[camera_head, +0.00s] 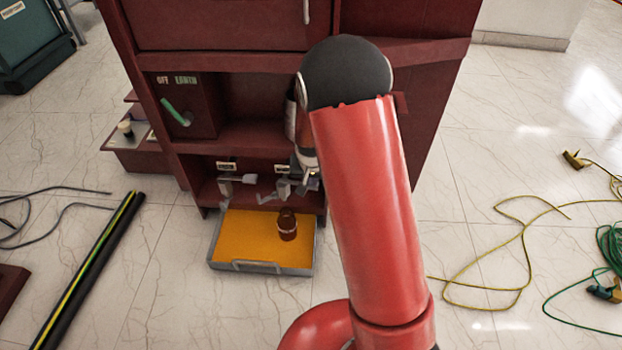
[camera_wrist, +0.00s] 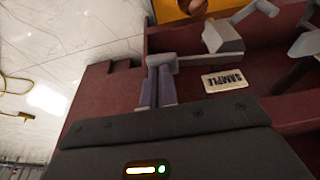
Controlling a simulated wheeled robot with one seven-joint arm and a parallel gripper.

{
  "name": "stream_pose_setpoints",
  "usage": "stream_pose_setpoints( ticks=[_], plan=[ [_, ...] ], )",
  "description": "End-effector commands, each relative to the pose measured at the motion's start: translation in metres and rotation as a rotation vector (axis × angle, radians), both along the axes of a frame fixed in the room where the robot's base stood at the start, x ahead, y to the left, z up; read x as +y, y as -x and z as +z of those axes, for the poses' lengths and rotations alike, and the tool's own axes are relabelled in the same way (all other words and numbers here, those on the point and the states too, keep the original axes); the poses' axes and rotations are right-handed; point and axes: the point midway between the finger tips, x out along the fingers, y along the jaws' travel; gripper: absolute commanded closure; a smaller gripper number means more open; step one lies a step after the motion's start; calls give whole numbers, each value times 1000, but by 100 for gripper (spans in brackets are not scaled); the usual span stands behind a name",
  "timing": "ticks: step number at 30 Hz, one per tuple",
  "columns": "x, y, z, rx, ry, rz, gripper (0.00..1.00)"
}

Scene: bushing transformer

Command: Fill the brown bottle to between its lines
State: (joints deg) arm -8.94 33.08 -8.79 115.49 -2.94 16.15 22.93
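The brown bottle (camera_head: 287,226) stands upright on the orange floor of the grey-rimmed tray (camera_head: 258,268). A pale band shows around it; its liquid level cannot be made out. Its edge shows at the top of the wrist view (camera_wrist: 206,5). A grey tap (camera_head: 284,188) juts out above and behind the bottle; it also shows in the wrist view (camera_wrist: 222,38) beside an inverted SAMPLE label (camera_wrist: 224,80). My gripper (camera_wrist: 160,72) has its two fingers close together at the end of this tap's handle. Whether they clamp it is unclear. My arm mostly hides the gripper in the head view.
A second grey tap (camera_head: 235,181) sits to the left in the dark red cabinet (camera_head: 230,60). A green lever (camera_head: 176,113) is above it. A striped black pole (camera_head: 90,268) lies on the floor at left, yellow cable (camera_head: 500,288) at right.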

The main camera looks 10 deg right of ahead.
Motion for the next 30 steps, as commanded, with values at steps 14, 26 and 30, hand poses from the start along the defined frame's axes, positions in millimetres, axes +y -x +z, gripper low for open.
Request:
stream_pose_setpoints(
  ticks=[14,26,30],
  plan=[
    [-5,3,-32,5,1,-1,100],
    [-5,4,-33,9,1,0,100],
    [-5,4,-34,10,2,0,100]
  ],
)
